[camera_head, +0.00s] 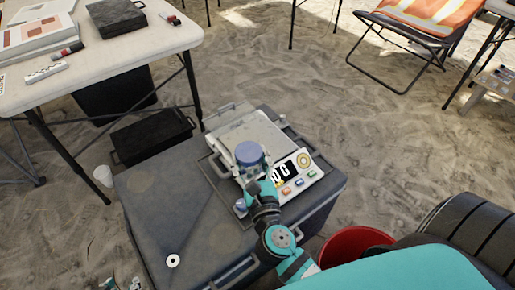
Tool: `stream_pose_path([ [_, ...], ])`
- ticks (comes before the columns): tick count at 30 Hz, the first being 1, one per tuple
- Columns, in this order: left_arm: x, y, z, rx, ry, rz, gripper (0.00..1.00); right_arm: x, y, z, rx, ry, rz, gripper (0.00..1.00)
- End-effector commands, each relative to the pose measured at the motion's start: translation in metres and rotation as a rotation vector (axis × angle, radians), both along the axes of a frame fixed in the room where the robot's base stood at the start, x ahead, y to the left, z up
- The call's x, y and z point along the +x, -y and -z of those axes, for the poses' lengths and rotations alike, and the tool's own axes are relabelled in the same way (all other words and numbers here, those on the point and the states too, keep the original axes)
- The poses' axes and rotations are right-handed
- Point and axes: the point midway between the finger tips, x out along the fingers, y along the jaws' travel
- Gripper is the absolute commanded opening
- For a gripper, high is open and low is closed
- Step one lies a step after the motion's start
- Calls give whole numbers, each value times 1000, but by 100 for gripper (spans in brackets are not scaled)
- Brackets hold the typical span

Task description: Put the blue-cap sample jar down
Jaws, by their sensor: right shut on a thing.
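The blue-cap sample jar (250,153) is in my right gripper (257,178), which is shut on it. The jar appears upright, with its round blue cap facing up. It is over the pale plate of a weighing scale (226,139), beside the scale's display and coloured buttons. I cannot tell whether the jar's base touches the plate; the gripper and cap hide it. My right arm reaches in from the bottom right.
The scale stands on a large grey case (155,205) with bare lid at left. A small bluish item (241,205) lies by the scale's front. A white ring (173,261) lies on the lid. A red bucket (352,243) and a white table (110,48) stand nearby.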

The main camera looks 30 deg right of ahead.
Motion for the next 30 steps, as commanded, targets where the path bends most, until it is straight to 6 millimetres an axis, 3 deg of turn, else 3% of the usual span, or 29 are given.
stream_pose_path([
  [4,-2,0,-13,-3,20,0,40,4,1,9,-2,0,8,20],
  [7,-6,-2,-14,0,3,-2,40,18,11,9,-6,3,10,20],
  [14,-8,-2,-12,2,-7,-2,40,68,47,14,-5,4,9,20],
  [21,13,5,-22,-22,105,6,40,115,79,21,-4,1,9,20],
  [30,29,11,-34,-44,207,14,40,131,91,26,-1,-1,8,20],
])
